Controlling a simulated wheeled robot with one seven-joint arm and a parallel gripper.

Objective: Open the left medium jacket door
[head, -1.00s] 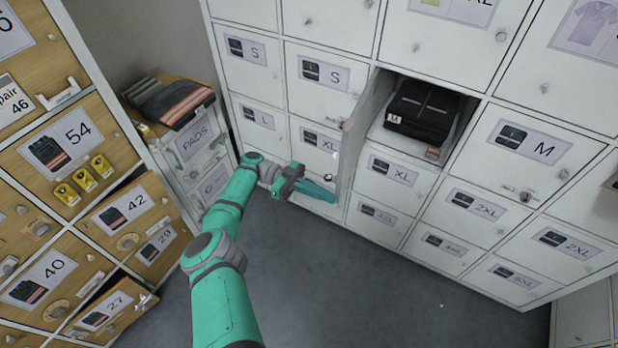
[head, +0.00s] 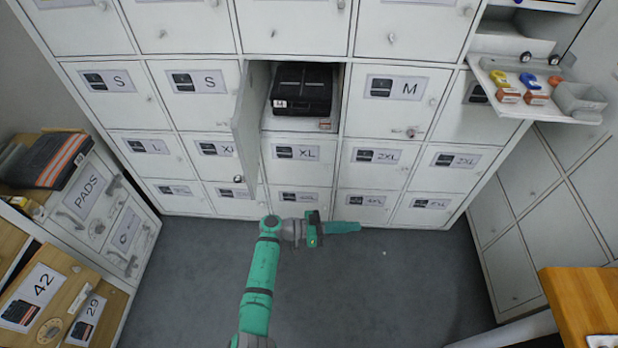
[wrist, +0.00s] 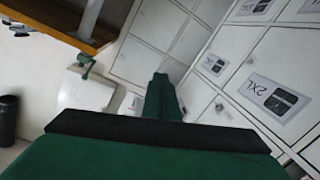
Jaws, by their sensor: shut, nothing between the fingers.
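The left medium jacket door (head: 245,125) stands swung open in the head view, hinged on the left side of its compartment. Inside that compartment (head: 335,112) a dark folded jacket (head: 303,88) with an M tag lies in plain sight. My gripper (head: 358,227) is low in front of the lockers, below and to the right of the open door and apart from it. Its fingers are shut and empty, pointing right. In the wrist view the closed fingers (wrist: 160,92) point along the locker fronts; the door is not seen there.
A closed M door (head: 398,98) is right of the open compartment. A shelf (head: 545,105) with small coloured items juts out at right. A wooden tabletop (head: 585,300) is at lower right. The PADS cabinet (head: 88,200) stands at left. The grey floor (head: 400,290) between is clear.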

